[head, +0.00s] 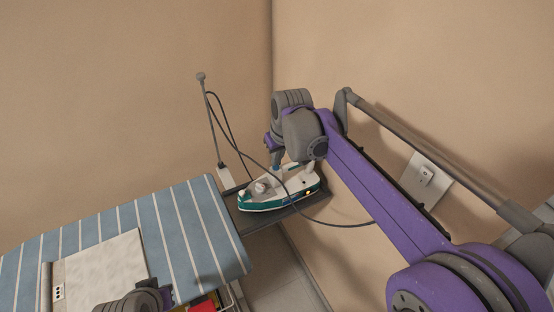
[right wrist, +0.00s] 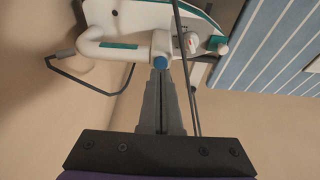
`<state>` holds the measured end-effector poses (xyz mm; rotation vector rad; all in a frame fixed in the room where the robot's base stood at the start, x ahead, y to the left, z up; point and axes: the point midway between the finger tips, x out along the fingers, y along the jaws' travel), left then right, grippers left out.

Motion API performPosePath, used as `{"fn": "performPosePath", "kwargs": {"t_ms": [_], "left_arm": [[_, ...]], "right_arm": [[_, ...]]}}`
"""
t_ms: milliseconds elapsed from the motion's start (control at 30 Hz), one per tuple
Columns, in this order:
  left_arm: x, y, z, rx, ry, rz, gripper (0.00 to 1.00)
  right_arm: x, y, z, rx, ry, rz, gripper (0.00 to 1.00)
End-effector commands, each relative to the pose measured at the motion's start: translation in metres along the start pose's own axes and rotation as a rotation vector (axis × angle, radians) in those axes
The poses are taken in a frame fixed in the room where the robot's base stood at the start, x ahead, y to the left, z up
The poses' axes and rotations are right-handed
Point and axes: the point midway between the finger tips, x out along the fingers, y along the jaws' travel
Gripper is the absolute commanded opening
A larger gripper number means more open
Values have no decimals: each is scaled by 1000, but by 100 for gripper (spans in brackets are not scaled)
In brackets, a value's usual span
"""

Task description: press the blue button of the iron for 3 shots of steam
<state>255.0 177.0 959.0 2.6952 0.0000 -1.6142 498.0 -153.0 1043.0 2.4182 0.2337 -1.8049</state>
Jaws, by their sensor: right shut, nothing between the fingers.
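The iron (head: 290,190) is white and green and lies on a dark rest at the end of the ironing board. Its blue button (right wrist: 160,63) shows in the right wrist view, near the base of the white handle (right wrist: 112,48). My right gripper (head: 277,158) is over the iron, pointing down. It is shut and empty. In the right wrist view its fingertips (right wrist: 161,74) are right at the blue button; whether they touch or press it I cannot tell. A part of my left arm shows at the bottom edge of the head view, but its fingers do not.
A thin pole (head: 209,120) carries a dark cord (head: 335,224) that loops past the iron. Walls stand close behind. A wall socket (head: 426,174) is at the right.

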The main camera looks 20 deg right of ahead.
Motion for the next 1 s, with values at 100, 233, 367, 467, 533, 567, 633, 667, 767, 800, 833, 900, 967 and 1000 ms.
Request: {"fn": "performPosePath", "kwargs": {"t_ms": [100, 233, 367, 467, 533, 567, 633, 667, 767, 800, 833, 900, 967, 1000], "left_arm": [[0, 0, 0, 0, 0, 0, 0], [0, 0, 0, 0, 0, 0, 0], [0, 0, 0, 0, 0, 0, 0], [0, 0, 0, 0, 0, 0, 0], [3, 0, 3, 0, -3, 0, 0], [4, 0, 5, 0, -5, 0, 0], [9, 0, 10, 0, -9, 0, 0], [10, 0, 12, 0, -10, 0, 0], [9, 0, 11, 0, -10, 0, 0], [9, 0, 11, 0, -10, 0, 0], [9, 0, 11, 0, -10, 0, 0], [9, 0, 11, 0, -10, 0, 0], [9, 0, 11, 0, -10, 0, 0], [9, 0, 10, 0, -9, 0, 0]], "right_arm": [[7, 0, 2, 0, 0, 0, 0], [9, 0, 3, 0, 0, 0, 0], [9, 0, 3, 0, 0, 0, 0], [9, 0, 3, 0, 0, 0, 0], [13, 0, 5, 0, -1, 0, 0], [17, 0, 6, 0, -2, 0, 0], [26, 0, 9, 0, -3, 0, 0], [28, 0, 10, 0, -3, 0, 0], [28, 0, 10, 0, -4, -1, 0], [28, 0, 10, 0, -6, -1, 0], [28, -1, 11, 0, -7, -2, 0], [29, -1, 11, 0, -7, -2, 0], [28, -1, 11, 0, -7, -2, 0], [28, -1, 10, 0, -7, -2, 0]]}}
